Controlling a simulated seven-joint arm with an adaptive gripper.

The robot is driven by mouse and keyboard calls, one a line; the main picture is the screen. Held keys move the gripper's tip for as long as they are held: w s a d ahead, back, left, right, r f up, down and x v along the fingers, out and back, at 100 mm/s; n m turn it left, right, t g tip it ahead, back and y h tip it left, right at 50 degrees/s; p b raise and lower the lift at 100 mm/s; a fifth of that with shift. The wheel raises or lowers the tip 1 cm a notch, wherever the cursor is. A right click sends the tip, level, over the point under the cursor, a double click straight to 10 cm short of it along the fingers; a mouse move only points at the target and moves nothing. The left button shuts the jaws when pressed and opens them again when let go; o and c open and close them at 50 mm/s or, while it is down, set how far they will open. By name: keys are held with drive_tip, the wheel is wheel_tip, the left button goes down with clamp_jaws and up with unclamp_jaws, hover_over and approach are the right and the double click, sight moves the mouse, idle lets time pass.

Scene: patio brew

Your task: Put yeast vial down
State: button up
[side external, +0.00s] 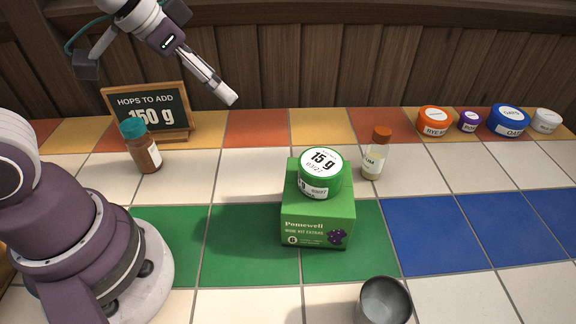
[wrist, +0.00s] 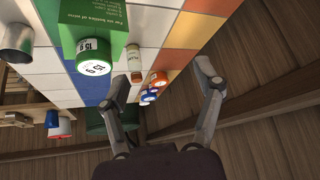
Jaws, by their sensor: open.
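A small clear vial (side external: 374,160) with a brown-orange cap and a pale label stands upright on the white tiles, right of and behind the green box. It also shows in the wrist view (wrist: 134,58). I take it for the yeast vial; its label is only partly readable. My gripper (side external: 229,98) is raised above the tabletop at the back, left of the vial and well apart from it. In the wrist view my gripper (wrist: 163,74) has its two fingers spread wide with nothing between them.
A green box (side external: 317,222) carries a green-lidded tub (side external: 320,173). A teal-capped brown bottle (side external: 143,146) and chalkboard sign (side external: 148,112) stand left. A metal cup (side external: 384,301) is in front. Several tubs, including an orange one (side external: 434,121), line the back right. Blue tiles are clear.

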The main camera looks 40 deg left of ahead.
drive_tip(key=s+n, duration=0.1)
drive_tip(key=s, duration=0.1)
drive_tip(key=s+n, duration=0.1)
drive_tip(key=s, duration=0.1)
drive_tip(key=s+n+g+y, duration=0.1)
drive_tip(key=s, duration=0.1)
drive_tip(key=shift+s+a+r, duration=0.15)
drive_tip(key=shift+s+r, duration=0.1)
drive_tip(key=shift+r, duration=0.05)
drive_tip(key=shift+c, duration=0.4)
drive_tip(key=shift+w, duration=0.1)
drive_tip(key=m+t+h, duration=0.5)
drive_tip(key=m+h, duration=0.2)
drive_tip(key=h, duration=0.1)
approach(375, 132)
drive_tip(key=d, duration=0.2)
drive_tip(key=shift+t, duration=0.3)
drive_tip(key=x, duration=0.5)
drive_tip(key=shift+w+a+f, duration=0.1)
drive_tip(key=shift+w+a, duration=0.15)
drive_tip(key=shift+a+f+x, duration=0.1)
drive_tip(key=shift+x, duration=0.8)
drive_tip(key=shift+a+f+x, duration=0.1)
drive_tip(key=shift+f+x, duration=0.05)
drive_tip(key=shift+x, duration=0.8)
drive_tip(key=shift+a+f+x, duration=0.1)
drive_tip(key=shift+a+x, duration=0.05)
drive_tip(key=shift+x, duration=0.75)
drive_tip(key=shift+w, duration=0.1)
clamp_jaws()
